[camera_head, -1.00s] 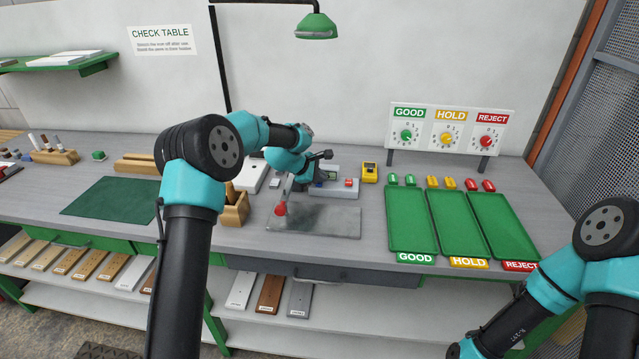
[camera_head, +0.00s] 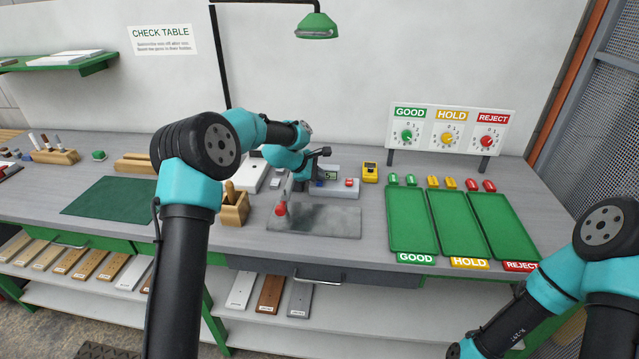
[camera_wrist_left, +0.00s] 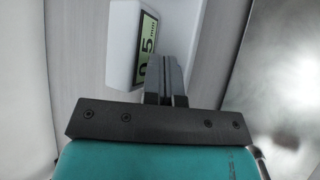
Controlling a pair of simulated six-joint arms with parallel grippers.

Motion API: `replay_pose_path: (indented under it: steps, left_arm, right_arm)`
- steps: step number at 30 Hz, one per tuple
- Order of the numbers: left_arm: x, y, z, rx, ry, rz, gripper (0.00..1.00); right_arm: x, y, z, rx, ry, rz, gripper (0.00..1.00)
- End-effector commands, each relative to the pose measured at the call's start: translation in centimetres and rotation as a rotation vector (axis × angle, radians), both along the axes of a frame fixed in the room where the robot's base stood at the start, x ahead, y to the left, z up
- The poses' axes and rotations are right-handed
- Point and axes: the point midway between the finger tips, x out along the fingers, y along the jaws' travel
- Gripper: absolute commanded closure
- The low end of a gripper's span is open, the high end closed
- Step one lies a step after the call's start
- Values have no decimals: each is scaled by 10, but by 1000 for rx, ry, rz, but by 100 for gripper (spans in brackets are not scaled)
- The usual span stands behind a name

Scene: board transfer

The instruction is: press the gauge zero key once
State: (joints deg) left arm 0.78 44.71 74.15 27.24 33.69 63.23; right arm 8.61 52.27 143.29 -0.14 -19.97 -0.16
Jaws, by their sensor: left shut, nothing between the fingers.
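The gauge (camera_head: 330,191) is a low pale unit at the back middle of the bench, with a lit display (camera_head: 330,174) and a red key (camera_head: 349,182) on its top. In the left wrist view the display (camera_wrist_left: 147,47) shows 0.5 mm, turned sideways. My left gripper (camera_head: 307,184) points down at the left end of the gauge, left of the red key. Its fingers (camera_wrist_left: 165,70) are shut and empty, beside the display in the wrist view. Contact with the gauge cannot be made out. The red key is not visible in the wrist view. My right gripper is out of view.
A yellow device (camera_head: 370,172) stands right of the gauge. A wooden holder (camera_head: 234,211) is to the left; green trays (camera_head: 408,245) are to the right.

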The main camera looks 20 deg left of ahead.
Motion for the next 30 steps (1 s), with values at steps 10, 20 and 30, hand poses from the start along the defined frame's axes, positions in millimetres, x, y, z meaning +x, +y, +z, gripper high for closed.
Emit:
replay_pose_path:
  steps: [10,20,30]
  left_arm:
    - [0,2,27,2,-3,2,100]
    - [0,1,48,0,-3,1,100]
    - [0,0,48,0,-2,0,100]
  right_arm:
    - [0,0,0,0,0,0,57]
    - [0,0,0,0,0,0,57]
    - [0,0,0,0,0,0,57]
